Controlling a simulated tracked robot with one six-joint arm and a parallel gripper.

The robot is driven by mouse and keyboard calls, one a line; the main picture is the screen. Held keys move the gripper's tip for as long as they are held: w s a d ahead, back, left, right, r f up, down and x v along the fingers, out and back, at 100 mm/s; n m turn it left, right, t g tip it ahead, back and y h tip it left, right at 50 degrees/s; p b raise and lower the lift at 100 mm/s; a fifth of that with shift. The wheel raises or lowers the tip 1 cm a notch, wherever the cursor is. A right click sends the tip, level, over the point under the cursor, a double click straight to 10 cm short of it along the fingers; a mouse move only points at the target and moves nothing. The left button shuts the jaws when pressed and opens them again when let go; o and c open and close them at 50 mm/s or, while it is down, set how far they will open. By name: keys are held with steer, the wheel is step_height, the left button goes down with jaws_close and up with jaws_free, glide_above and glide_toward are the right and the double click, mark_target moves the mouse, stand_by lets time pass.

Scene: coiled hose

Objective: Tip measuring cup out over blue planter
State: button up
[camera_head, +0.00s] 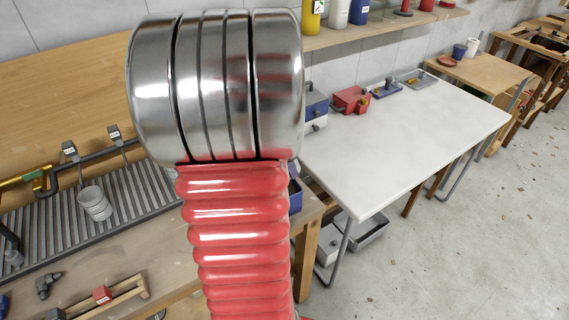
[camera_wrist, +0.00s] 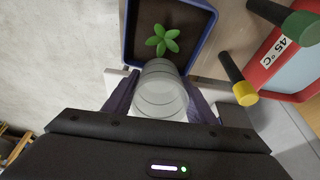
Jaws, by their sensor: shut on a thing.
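My gripper (camera_wrist: 160,103) is shut on the measuring cup (camera_wrist: 162,85), a clear, ringed cylinder between its two dark purple fingers. The blue planter (camera_wrist: 129,52) lies just beyond the cup in the wrist view, with dark soil (camera_wrist: 144,22) and a small green plant (camera_wrist: 163,41) inside. The cup overlaps the planter's near edge in this view; its height above it and its contents cannot be told. My gripper and the held cup are not visible in the head view.
In the head view, a grey slatted rack (camera_head: 135,205) with a pale cup (camera_head: 95,203) is left. The white table (camera_head: 400,135) has much free room.

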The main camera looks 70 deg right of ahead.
steer(key=shift+w+a+t+y, duration=0.15)
steer(key=shift+a+t+y, duration=0.05)
steer(key=shift+t+y, duration=0.5)
steer(key=shift+w+a+t+y, duration=0.1)
steer(key=shift+a+t+y, duration=0.1)
steer(key=shift+t+y, duration=0.45)
steer(key=shift+s, duration=0.1)
